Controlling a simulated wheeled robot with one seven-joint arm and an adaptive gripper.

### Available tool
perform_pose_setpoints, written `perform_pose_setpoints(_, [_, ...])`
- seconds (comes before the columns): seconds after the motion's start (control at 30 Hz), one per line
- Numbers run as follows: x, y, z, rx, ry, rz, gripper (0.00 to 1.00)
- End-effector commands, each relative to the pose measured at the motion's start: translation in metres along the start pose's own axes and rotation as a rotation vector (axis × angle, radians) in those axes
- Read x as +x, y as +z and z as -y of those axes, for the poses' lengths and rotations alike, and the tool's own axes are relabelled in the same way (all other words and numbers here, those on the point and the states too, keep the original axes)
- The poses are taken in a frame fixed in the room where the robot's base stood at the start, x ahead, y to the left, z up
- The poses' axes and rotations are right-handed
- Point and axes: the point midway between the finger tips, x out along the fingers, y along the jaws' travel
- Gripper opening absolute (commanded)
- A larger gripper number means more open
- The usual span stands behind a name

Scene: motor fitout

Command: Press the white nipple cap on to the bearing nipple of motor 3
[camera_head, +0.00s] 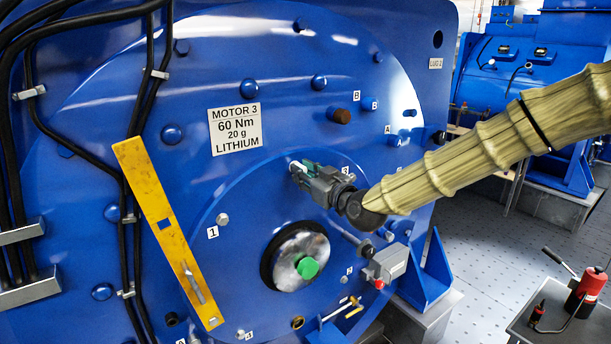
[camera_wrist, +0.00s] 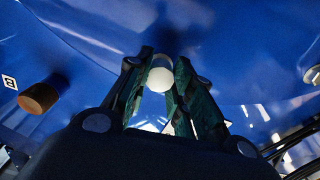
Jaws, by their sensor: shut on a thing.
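Motor 3 (camera_head: 110,100) is a large blue housing with a white label reading MOTOR 3, 60 Nm, 20 g, LITHIUM (camera_head: 235,129). My gripper (camera_head: 303,171) is in front of its face, right of and below the label. In the wrist view my gripper (camera_wrist: 160,85) is shut on the white nipple cap (camera_wrist: 160,77), which sits between the fingertips. In the head view only a small white bit of the cap (camera_head: 295,166) shows at the fingertips. I cannot make out the bearing nipple; the gripper may hide it. Whether the cap touches the motor cannot be told.
A brown plug (camera_head: 341,116) sticks out above my gripper. A yellow bar (camera_head: 160,215) leans across the face at left, beside black cables. Below are the shaft with a green end (camera_head: 307,267) and a grey box (camera_head: 388,262). A red canister (camera_head: 590,284) stands on the right-hand table.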

Motion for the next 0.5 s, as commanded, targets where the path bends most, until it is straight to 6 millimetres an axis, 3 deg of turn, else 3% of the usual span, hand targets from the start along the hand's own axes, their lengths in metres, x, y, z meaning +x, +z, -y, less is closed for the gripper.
perform_pose_setpoints(0.17, [0.0036, 0.0000, -0.0002, 0.000, 0.001, -0.001, 0.14])
perform_pose_setpoints(0.2, [0.0039, -0.0003, -0.0003, 0.000, 0.001, -0.001, 0.25])
perform_pose_setpoints(0.33, [0.0037, -0.0004, -0.0001, 0.000, 0.000, -0.001, 0.48])
perform_pose_setpoints(0.5, [0.0036, -0.0003, -0.0001, 0.000, 0.000, 0.000, 0.48])
